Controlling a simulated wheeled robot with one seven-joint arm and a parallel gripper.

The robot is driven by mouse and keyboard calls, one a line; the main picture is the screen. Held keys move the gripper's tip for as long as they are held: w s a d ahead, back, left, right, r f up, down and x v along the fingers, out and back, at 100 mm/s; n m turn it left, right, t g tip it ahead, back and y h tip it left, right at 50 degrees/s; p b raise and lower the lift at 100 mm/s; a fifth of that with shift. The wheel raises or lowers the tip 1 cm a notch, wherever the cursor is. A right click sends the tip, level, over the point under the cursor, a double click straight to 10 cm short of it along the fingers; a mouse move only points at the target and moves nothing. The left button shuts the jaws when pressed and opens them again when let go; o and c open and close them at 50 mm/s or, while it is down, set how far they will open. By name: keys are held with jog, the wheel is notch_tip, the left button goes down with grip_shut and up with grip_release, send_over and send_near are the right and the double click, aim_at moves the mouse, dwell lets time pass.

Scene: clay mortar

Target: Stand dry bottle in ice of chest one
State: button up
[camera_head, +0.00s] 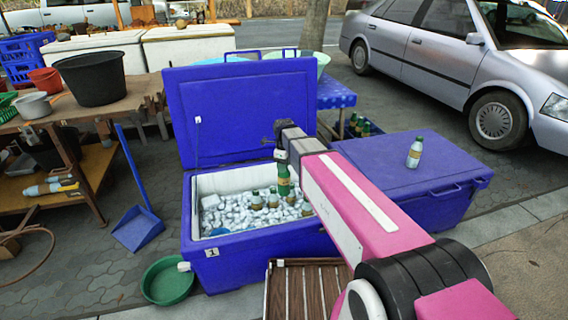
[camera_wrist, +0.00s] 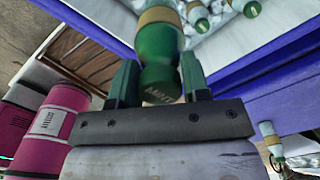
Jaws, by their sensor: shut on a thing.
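Chest one is the open blue chest (camera_head: 270,243), with a "1" label on its front and its lid raised at the back. My gripper (camera_head: 282,158) is over the chest, shut on a green bottle (camera_head: 283,183) with a gold label. The bottle hangs about upright above the ice; whether its base touches is hard to tell. In the wrist view the held bottle (camera_wrist: 160,48) sits between both fingers, with ice and other bottles beyond.
A closed blue chest (camera_head: 385,180) stands at the right with a pale, green-capped bottle (camera_head: 415,153) on its lid. A slatted wooden stand (camera_head: 306,290) and green basin (camera_head: 168,282) are in front. A blue dustpan (camera_head: 138,228) and wooden table (camera_head: 98,112) are at left.

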notch_tip(320, 180, down, 24)
jog(key=shift+f, duration=0.2)
dwell(1.5)
jog(key=shift+f, duration=0.55)
dwell(0.9)
jog(key=o, duration=1.5)
jog(key=shift+r, duration=13.5)
